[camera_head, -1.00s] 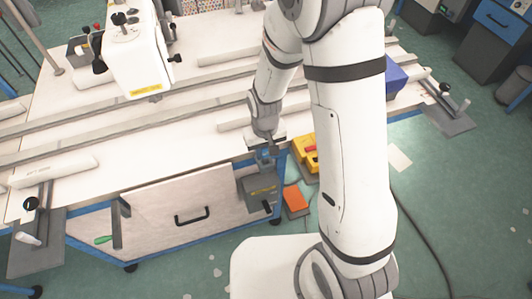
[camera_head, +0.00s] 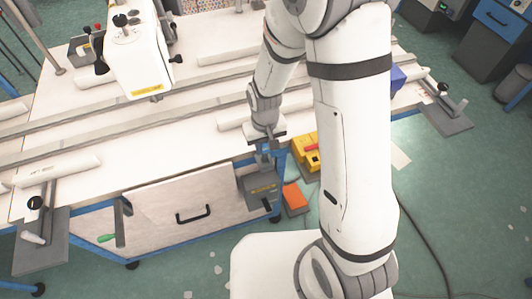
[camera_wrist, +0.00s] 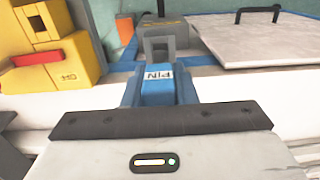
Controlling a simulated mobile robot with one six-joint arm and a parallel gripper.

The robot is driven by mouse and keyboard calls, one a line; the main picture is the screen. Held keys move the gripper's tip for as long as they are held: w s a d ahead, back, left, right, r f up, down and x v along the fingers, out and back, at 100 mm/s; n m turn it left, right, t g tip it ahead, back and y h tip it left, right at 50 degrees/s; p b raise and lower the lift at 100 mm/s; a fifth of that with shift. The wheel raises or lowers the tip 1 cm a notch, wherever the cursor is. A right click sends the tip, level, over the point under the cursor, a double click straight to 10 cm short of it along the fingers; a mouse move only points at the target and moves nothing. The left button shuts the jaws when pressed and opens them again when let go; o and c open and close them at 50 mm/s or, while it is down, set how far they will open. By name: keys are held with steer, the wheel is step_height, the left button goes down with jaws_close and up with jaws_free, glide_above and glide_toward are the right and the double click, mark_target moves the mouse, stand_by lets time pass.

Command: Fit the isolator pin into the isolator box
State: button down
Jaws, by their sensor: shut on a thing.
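My gripper (camera_head: 266,137) points down at the table's front edge, above the grey isolator box (camera_head: 262,188). It is shut on the blue isolator pin (camera_wrist: 157,86), labelled PIN in the wrist view. The pin also shows in the head view (camera_head: 264,158), between gripper and box. The box is fixed at the table's front corner beside the drawer. In the wrist view a grey part with a dark square opening (camera_wrist: 159,46), seemingly the box, lies just beyond the pin. Whether the pin's end touches or enters it cannot be told.
A yellow case (camera_head: 303,150) with a red part stands right of the box, with an orange piece (camera_head: 295,196) on the floor. The drawer front (camera_head: 175,215) with its black handle is left of the box. White rolls and rails lie on the table (camera_head: 190,147).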

steer(key=shift+r, duration=0.1)
steer(key=shift+r+p, duration=1.35)
steer(key=shift+r, duration=0.6)
